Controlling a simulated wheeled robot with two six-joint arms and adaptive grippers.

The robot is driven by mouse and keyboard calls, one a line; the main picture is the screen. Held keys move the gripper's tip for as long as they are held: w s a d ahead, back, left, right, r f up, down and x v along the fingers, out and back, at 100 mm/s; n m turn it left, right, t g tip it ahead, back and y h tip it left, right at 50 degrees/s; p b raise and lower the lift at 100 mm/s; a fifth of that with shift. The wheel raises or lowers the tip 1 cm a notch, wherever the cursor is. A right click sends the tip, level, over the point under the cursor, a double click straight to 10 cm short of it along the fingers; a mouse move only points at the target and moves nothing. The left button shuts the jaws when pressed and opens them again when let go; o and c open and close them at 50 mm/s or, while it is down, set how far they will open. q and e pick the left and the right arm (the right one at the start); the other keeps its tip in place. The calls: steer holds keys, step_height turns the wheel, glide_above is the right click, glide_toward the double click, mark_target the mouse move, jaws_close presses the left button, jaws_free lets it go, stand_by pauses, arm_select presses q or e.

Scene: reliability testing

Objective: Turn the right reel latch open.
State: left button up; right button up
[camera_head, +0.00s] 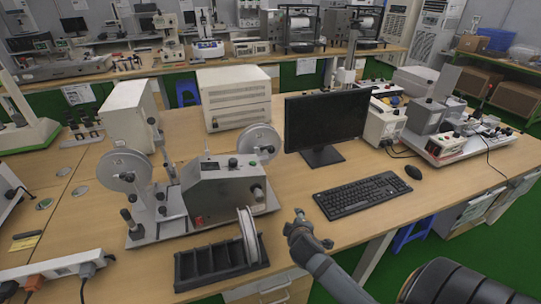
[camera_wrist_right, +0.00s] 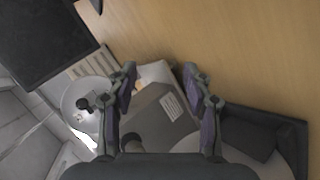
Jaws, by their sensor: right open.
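The reel machine (camera_head: 222,186) stands on the table with a left reel (camera_head: 122,172) and a right reel (camera_head: 257,142). In the right wrist view, a pale reel disc (camera_wrist_right: 78,122) with a black knob, seemingly the right reel and its latch (camera_wrist_right: 84,104), lies left of the fingers. The latch's exact position cannot be told. My right gripper (camera_head: 301,222) is open and empty, in front of the machine and left of the keyboard. In its own view, the fingers (camera_wrist_right: 164,92) straddle the line of sight to the machine's grey housing (camera_wrist_right: 160,122). My left gripper is not in view.
A black slotted rack (camera_head: 221,264) holding a white reel (camera_head: 247,236) stands before the machine. A monitor (camera_head: 325,121), keyboard (camera_head: 357,195) and mouse (camera_head: 413,172) are to the right. A power strip (camera_head: 55,268) lies at the front left. Bare tabletop lies between machine and keyboard.

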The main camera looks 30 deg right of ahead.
steer(key=w+d+r+n+t+h, duration=0.1)
steer(key=w+d+r+n+t, duration=0.25)
steer(key=w+r+n, duration=0.3)
steer(key=n+t+y, duration=0.2)
steer(key=n+t, duration=0.3)
steer(key=n, duration=0.3)
glide_toward(272, 151)
steer(key=shift+g, duration=0.25)
steer(key=p+x, duration=0.1)
steer(key=x, duration=0.8)
steer(key=shift+w+r, duration=0.15)
steer(key=shift+w, duration=0.05)
jaws_close()
